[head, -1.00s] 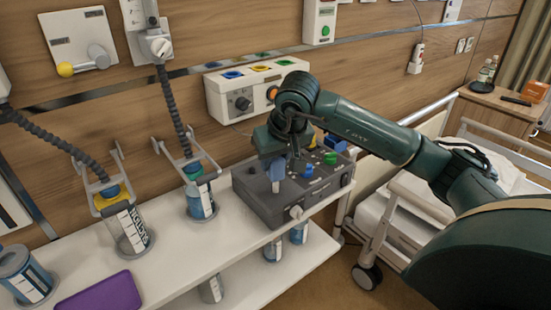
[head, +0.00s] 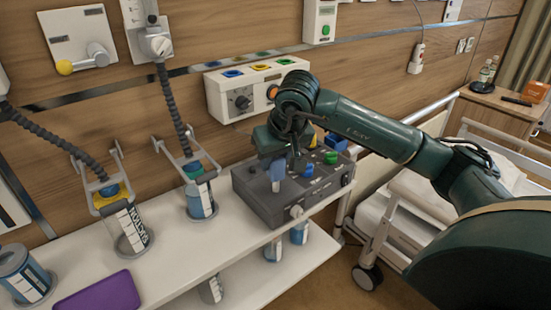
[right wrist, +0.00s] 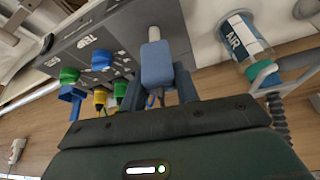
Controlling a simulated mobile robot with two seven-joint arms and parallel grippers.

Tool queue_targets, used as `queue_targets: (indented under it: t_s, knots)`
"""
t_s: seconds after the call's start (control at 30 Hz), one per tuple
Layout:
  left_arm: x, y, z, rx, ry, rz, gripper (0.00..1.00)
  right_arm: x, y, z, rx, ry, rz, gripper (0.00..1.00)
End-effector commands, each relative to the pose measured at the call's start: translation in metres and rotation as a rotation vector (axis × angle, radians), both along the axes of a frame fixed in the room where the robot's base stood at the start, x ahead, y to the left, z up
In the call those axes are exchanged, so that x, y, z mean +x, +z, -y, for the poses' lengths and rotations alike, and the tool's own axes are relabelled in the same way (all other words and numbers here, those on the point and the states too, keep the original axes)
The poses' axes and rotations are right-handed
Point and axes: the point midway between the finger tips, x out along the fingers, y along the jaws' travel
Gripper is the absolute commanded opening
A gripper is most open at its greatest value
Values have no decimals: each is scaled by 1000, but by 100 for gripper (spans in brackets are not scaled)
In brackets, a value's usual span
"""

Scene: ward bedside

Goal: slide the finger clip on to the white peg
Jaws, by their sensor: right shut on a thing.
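The finger clip (head: 277,172) is a small blue-grey block. My right gripper (head: 276,158) is shut on it, over the left part of the dark grey box. In the right wrist view the clip (right wrist: 156,64) sits between the two fingers of the gripper (right wrist: 158,88). The white peg (right wrist: 154,33) shows as a short pale stub at the clip's far end, in line with it. In the head view a pale bit (head: 276,187) shows below the clip. How far the clip is over the peg I cannot tell. My left gripper is out of view.
The dark grey box (head: 262,202), with coloured knobs on top, stands on a white shelf (head: 190,250). Canisters (head: 201,204) with hoses and a purple tablet (head: 100,293) are to the left. A bed (head: 390,215) stands at the right.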

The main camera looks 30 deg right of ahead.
Motion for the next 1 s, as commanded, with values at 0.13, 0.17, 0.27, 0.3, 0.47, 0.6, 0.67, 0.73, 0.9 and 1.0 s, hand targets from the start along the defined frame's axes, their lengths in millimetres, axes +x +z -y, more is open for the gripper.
queue_targets:
  t_s: [0.13,0.17,0.27,0.3,0.47,0.6,0.67,0.73,0.9,1.0]
  knots:
    - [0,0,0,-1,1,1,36,0,0,0,0,0,1,8]
    - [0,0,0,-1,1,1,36,0,0,0,0,0,1,8]
    - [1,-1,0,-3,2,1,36,0,-1,0,0,0,1,8]
    - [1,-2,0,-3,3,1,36,0,-2,0,0,0,1,8]
    - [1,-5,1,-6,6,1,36,0,-6,0,0,0,1,8]
    - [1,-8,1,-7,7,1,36,0,-10,0,0,0,1,8]
    - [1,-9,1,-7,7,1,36,0,-11,0,0,0,1,8]
    - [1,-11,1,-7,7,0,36,0,-13,0,0,0,1,8]
    - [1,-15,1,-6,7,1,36,0,-17,0,0,0,1,8]
    - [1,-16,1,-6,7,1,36,0,-19,0,0,0,1,8]
